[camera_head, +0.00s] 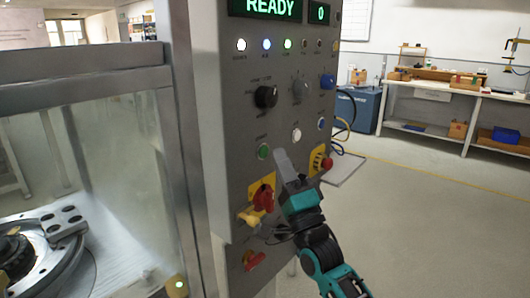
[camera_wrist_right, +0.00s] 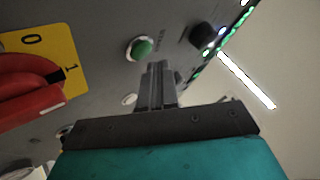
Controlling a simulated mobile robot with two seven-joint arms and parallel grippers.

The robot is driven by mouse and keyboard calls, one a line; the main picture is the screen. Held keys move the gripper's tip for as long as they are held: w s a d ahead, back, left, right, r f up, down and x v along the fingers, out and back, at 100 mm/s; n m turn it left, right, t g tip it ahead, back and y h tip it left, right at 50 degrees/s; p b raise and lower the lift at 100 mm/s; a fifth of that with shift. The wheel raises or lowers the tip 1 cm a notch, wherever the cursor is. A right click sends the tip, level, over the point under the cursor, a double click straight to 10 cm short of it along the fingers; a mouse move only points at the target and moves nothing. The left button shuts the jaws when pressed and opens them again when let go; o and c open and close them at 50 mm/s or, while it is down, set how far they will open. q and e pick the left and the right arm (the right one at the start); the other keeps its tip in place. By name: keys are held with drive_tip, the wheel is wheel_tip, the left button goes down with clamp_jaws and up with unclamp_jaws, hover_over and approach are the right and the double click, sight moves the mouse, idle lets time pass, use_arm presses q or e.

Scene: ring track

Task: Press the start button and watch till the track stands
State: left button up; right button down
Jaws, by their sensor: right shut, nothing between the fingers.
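The green start button (camera_head: 264,151) is on the grey control panel (camera_head: 230,120), and it also shows in the right wrist view (camera_wrist_right: 140,47) with a pale rim. My right gripper (camera_head: 283,158) is shut and empty, its fingertips in front of the panel just right of the button. In the right wrist view the fingertips (camera_wrist_right: 158,66) lie just below and right of the button; I see a small gap in the picture but cannot judge the depth. The display (camera_head: 270,8) reads READY and 0. Part of the round track (camera_head: 40,262) shows behind glass at the lower left. My left gripper is not in view.
A red rotary switch on a yellow plate (camera_head: 262,197) sits below the button. A red emergency button (camera_head: 326,164) is at the panel's right. Black knobs (camera_head: 266,96) are above. A workbench (camera_head: 455,93) and open floor lie to the right.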

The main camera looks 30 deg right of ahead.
drive_tip(key=shift+w, duration=0.1)
idle(0.5)
drive_tip(key=shift+w+a, duration=0.15)
drive_tip(key=shift+w, duration=0.15)
